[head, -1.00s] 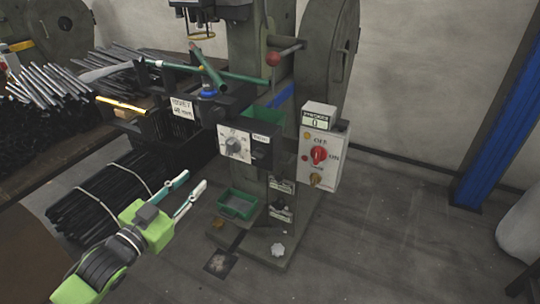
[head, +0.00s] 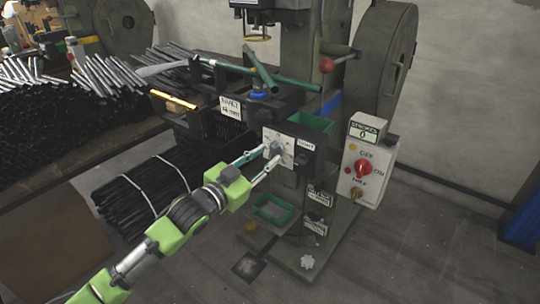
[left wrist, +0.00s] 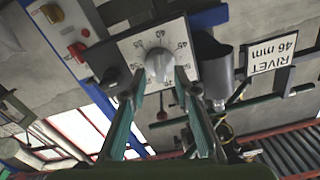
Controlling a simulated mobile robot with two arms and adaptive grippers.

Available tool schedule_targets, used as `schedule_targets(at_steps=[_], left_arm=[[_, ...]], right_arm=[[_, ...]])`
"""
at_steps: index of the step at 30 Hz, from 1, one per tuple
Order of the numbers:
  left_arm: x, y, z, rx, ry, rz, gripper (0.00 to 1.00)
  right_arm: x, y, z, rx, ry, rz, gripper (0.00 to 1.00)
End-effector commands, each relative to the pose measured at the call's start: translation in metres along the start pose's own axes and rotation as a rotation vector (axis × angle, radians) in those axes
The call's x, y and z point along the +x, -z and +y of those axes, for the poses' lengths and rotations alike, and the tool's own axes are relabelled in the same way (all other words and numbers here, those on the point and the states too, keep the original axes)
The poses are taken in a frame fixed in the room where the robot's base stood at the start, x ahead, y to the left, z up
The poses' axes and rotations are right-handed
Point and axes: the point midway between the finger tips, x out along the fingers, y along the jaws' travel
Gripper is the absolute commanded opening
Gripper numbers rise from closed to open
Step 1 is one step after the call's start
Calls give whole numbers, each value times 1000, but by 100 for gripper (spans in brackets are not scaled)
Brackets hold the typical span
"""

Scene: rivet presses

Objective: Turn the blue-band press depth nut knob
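The press has a blue band (head: 331,106) on its body. On its front, a white dial plate (head: 293,153) with numbered marks carries a grey knob (head: 275,149). In the left wrist view the round knob (left wrist: 158,64) sits in the middle of the dial plate (left wrist: 133,47). My left gripper (head: 268,158) is at the dial with its two fingers spread. In the left wrist view the left gripper (left wrist: 158,82) has one fingertip on each side of the knob, with a gap to it; I cannot tell how deep the tips reach. My right gripper is out of view.
A control box (head: 368,168) with a red switch is right of the dial. A rivet sign (head: 231,107) hangs left of it, near a black bin. A green tray (head: 273,210) is below. Bundled black rods (head: 135,195) lie at lower left.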

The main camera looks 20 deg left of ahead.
Motion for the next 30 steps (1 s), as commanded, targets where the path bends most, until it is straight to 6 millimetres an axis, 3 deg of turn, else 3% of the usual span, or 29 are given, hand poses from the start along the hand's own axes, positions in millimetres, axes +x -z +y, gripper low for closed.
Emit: schedule_targets(at_steps=[6,17,18,21,30], left_arm=[[22,0,0,-1,1,1,28],[27,0,0,-1,0,-1,28],[27,0,0,-1,0,-1,25],[27,0,0,-1,0,-1,0],[26,0,0,8,0,-1,0]], right_arm=[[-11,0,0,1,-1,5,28],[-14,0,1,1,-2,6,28],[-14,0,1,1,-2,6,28],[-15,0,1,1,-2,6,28],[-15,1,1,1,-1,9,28]])
